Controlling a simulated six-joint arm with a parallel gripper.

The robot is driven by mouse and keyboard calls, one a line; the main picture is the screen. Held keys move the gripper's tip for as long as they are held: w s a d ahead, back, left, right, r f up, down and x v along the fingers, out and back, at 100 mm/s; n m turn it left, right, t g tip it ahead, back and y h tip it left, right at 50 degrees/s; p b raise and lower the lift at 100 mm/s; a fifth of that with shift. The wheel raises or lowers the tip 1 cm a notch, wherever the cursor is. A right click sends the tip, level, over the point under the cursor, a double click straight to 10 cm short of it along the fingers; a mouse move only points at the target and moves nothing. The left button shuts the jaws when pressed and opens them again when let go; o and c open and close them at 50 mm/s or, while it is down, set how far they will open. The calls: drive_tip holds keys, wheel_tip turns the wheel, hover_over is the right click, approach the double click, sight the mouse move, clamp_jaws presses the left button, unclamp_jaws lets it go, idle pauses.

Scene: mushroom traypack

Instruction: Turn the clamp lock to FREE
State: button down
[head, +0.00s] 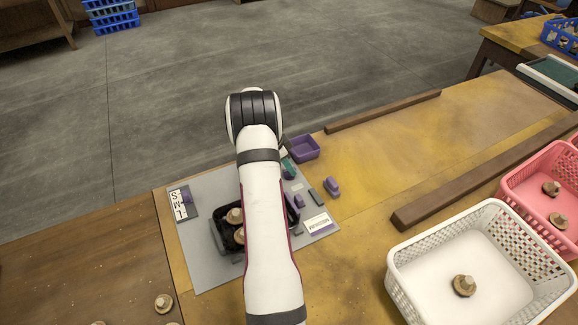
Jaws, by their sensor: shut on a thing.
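My white arm reaches over the grey work mat (206,268), and its links cover the middle of it. My gripper is hidden behind the arm, so its fingers and anything between them do not show. A black tray (222,238) with brown mushrooms (235,215) lies partly under the arm. Small purple and dark fittings sit right of the arm, among them a purple block (299,201) and a dark bar (317,197). A small teal piece (288,169) shows beside the arm. I cannot tell which part is the clamp lock, and no FREE marking is readable.
A card lettered S, M, L (180,205) lies at the mat's left. A purple bin (304,149), a purple block (333,187) and a white label (318,223) are on the right. A white basket (402,268) and a pink basket (515,190) hold mushrooms. Wooden rails edge the open yellow table.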

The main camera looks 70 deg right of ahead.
drive_tip(key=c, duration=0.8)
unclamp_jaws()
drive_tip(key=shift+c, duration=0.2)
drive_tip(key=v, duration=1.5)
drive_tip(key=shift+r, duration=0.4)
drive_tip(key=shift+a, duration=0.1)
